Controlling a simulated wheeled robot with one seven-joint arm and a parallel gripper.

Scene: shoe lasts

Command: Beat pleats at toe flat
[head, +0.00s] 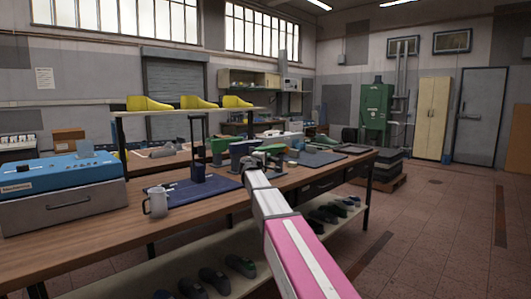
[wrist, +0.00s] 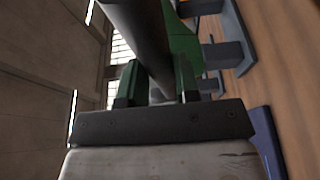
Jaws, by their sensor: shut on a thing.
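My gripper (wrist: 158,88) is shut on a dark round bar (wrist: 137,28), which looks like a tool's handle and runs up out of the wrist view between the green fingers. Its far end is out of view there. In the head view my gripper (head: 258,162) is small, over the workbench's middle near dark and blue blocks. A green surface (wrist: 184,38) shows behind the bar in the wrist view. Toe pleats cannot be made out.
The wooden workbench (head: 110,230) holds a blue-topped machine (head: 60,172), a grey mug (head: 156,202), a blue mat (head: 180,190) and a black upright stand (head: 197,150). Yellow lasts (head: 198,102) line a raised shelf. Several dark shoes (head: 215,280) lie below. Floor at right is clear.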

